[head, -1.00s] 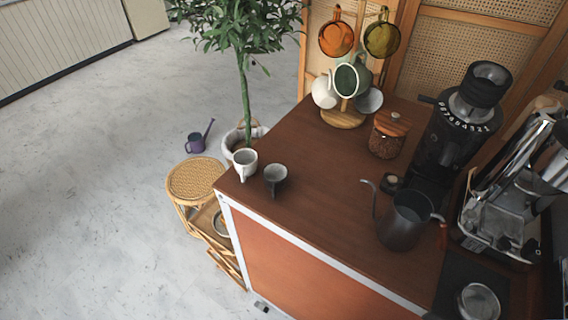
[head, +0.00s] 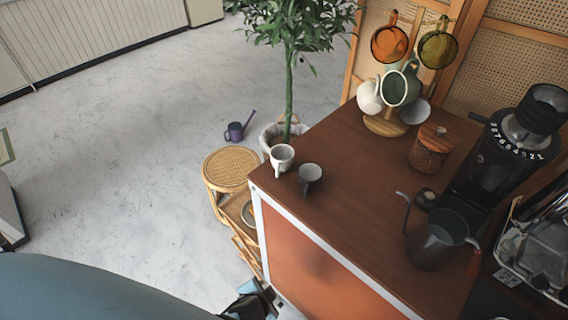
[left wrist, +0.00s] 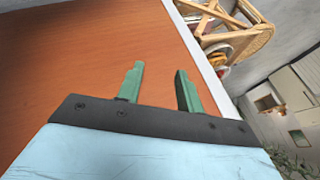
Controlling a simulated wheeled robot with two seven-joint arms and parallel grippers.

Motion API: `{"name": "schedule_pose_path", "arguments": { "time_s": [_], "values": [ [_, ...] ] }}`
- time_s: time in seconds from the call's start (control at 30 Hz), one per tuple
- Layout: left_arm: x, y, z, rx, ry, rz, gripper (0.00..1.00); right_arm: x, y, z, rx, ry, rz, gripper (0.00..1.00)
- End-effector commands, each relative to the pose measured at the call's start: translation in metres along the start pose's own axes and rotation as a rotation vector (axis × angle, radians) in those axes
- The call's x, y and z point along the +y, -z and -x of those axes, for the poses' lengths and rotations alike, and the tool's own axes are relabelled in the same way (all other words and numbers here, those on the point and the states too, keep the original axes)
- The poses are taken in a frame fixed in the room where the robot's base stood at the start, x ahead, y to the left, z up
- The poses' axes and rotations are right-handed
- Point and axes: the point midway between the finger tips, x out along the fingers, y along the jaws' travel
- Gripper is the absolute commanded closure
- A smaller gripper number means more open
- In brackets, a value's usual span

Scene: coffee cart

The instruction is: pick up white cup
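The white cup (head: 282,158) stands upright at the left corner of the brown counter top (head: 345,165). A dark grey cup (head: 311,177) stands just to its right, a little apart. My left gripper (head: 258,292) shows at the bottom of the head view, low beside the cart's front panel and well below the white cup. In the left wrist view its two green fingers (left wrist: 158,82) are apart with nothing between them, facing the orange-brown panel (left wrist: 80,60). My right gripper is not in view.
A mug tree (head: 385,124) with several cups, a lidded jar (head: 429,150), a dark kettle (head: 437,240) and a grinder (head: 510,140) stand on the counter. A rattan stool (head: 231,169) and a potted plant (head: 289,90) are left of it.

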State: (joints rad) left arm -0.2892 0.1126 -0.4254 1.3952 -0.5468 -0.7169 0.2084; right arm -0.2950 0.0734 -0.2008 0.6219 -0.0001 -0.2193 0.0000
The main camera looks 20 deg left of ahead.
Motion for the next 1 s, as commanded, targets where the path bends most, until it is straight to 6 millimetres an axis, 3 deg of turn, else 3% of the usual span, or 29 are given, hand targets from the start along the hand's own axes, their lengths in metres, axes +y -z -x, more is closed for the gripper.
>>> {"name": "schedule_pose_path", "arguments": {
  "time_s": [0.03, 0.1, 0.23, 0.4, 0.53, 0.7, 1.0],
  "values": [
    [-0.016, 0.035, 0.019, 0.056, 0.060, -0.007, 0.64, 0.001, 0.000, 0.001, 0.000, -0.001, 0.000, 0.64],
    [-0.038, 0.076, 0.051, 0.124, 0.150, -0.004, 0.64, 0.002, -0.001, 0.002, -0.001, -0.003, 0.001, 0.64],
    [-0.080, 0.138, 0.121, 0.247, 0.318, 0.055, 0.64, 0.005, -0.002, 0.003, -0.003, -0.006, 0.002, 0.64],
    [-0.122, 0.175, 0.202, 0.360, 0.473, 0.176, 0.64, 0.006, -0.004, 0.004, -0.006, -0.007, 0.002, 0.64],
    [-0.141, 0.184, 0.241, 0.411, 0.538, 0.252, 0.64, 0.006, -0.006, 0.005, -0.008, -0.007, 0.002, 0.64],
    [-0.156, 0.188, 0.255, 0.434, 0.573, 0.292, 0.64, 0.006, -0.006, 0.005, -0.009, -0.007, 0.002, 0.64],
    [-0.188, 0.205, 0.213, 0.434, 0.575, 0.293, 0.64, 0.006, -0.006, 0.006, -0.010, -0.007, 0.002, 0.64]
  ]
}}
